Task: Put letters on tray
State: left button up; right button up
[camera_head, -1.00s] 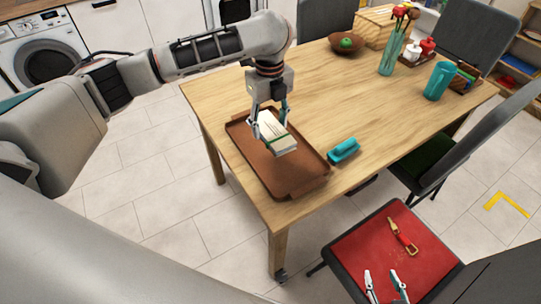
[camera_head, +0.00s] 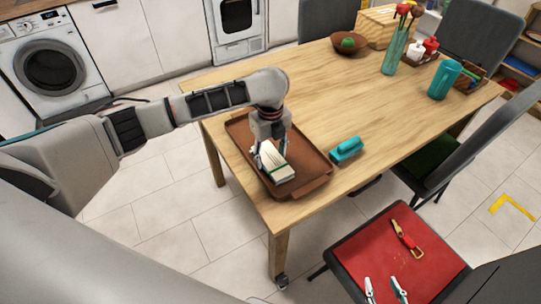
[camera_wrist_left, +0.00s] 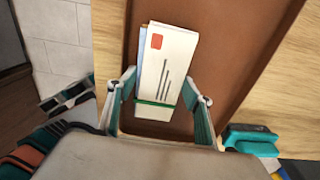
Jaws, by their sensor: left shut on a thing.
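The letters (camera_head: 274,164) are a white bundle with a green band, and they are over the near half of the brown tray (camera_head: 312,159) on the table. In the left wrist view the bundle (camera_wrist_left: 166,70) shows a red stamp and dark lines, with the tray (camera_wrist_left: 228,50) beneath. My left gripper (camera_head: 268,160) is shut on the bundle, a finger on each side near the band. I cannot tell whether the bundle touches the tray. My right gripper (camera_head: 385,289) shows only its fingertips at the bottom edge, apart and empty, over the red-seated chair.
A teal object (camera_head: 346,150) lies right of the tray. A bowl (camera_head: 349,44), a teal vase (camera_head: 395,50) and a teal pitcher (camera_head: 444,79) stand farther back. The table's middle is clear.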

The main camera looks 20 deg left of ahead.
aim_at(270, 159)
pick_arm(q)
jog(key=o, duration=0.7)
jog(key=shift+o, duration=0.9)
jog(key=shift+r, duration=0.1)
notch_tip(270, 159, up, 12)
jog(key=p, duration=0.3)
